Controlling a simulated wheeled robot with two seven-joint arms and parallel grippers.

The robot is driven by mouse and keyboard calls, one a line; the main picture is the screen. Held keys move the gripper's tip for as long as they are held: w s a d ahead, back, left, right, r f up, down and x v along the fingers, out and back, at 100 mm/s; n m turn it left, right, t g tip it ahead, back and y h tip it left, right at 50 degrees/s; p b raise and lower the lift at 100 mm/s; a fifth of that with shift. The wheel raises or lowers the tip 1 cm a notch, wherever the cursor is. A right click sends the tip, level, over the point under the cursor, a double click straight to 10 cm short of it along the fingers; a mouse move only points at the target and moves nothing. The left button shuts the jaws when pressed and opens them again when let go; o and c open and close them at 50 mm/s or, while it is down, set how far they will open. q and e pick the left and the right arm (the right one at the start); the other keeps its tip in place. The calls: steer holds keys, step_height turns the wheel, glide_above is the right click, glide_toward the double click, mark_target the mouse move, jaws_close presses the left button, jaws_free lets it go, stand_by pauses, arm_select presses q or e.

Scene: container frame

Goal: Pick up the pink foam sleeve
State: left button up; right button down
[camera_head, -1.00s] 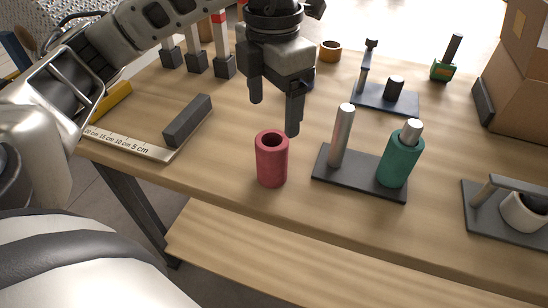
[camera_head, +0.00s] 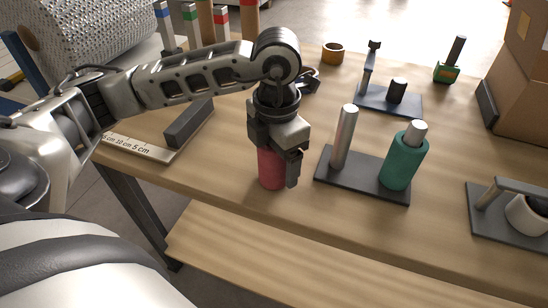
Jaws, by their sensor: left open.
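The pink foam sleeve (camera_head: 270,172) stands upright on the wooden table near its front edge. My left gripper (camera_head: 277,172) is directly above and around it, pointing down, with its fingers open. One finger shows at the sleeve's right side, in front of part of it. The other finger is mostly hidden at the left. The sleeve's top is hidden by the gripper body. I cannot tell whether the fingers touch the sleeve. My right gripper is not in view.
Right of the sleeve, a dark base (camera_head: 363,178) holds a metal post (camera_head: 345,138) and a green sleeve (camera_head: 404,158). A grey block (camera_head: 188,123) and a ruler (camera_head: 140,146) lie to the left. A cardboard box (camera_head: 528,80) stands at the right. The table's front edge is close.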

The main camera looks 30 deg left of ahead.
arm_select(q)
steer(key=c, duration=1)
steer(key=shift+r, duration=0.1)
steer(key=shift+c, duration=0.2)
